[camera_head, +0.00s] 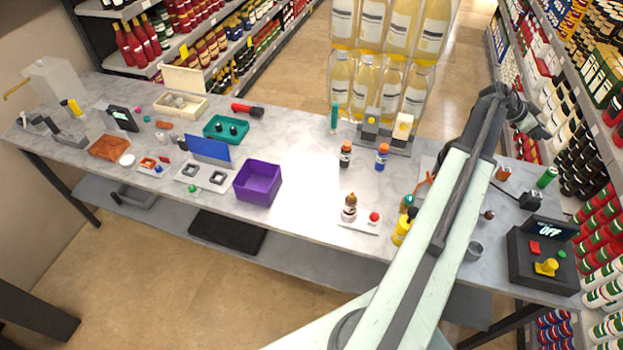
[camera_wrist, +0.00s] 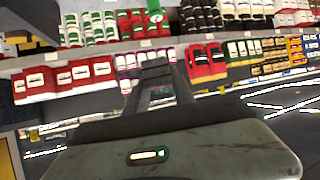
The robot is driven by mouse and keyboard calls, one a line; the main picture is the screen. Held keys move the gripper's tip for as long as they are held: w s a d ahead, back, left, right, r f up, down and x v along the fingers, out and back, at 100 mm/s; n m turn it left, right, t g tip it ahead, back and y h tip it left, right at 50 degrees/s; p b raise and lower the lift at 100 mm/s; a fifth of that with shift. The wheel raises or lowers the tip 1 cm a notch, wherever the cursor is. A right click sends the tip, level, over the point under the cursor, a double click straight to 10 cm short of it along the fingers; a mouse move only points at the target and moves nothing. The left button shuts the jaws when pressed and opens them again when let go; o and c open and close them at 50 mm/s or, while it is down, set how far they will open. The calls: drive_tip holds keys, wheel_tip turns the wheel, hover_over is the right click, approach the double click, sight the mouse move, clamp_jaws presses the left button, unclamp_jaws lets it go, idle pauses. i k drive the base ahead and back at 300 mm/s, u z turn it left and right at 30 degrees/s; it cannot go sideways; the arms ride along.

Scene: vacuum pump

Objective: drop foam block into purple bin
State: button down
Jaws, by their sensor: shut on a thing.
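The purple bin (camera_head: 257,184) stands open at the front edge of the marble-topped table, left of the middle. Its inside looks empty from here. My gripper (camera_head: 532,122) is raised above the table's right end, far to the right of the bin. In the wrist view my gripper (camera_wrist: 157,85) has its dark fingers closed on a small dark grey piece, which I take for the foam block. Its outline is hard to separate from the fingers. No other foam block is clear to see on the table.
A teal tray (camera_head: 226,129) and a blue panel (camera_head: 208,148) stand behind and left of the bin. Small bottles (camera_head: 382,157) stand mid-table. A dark control box (camera_head: 543,255) reading OFF sits at the right end. Stocked shelves (camera_head: 590,130) are close beside my gripper.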

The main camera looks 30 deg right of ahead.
sight(265, 188)
drive_tip(key=i, duration=0.95)
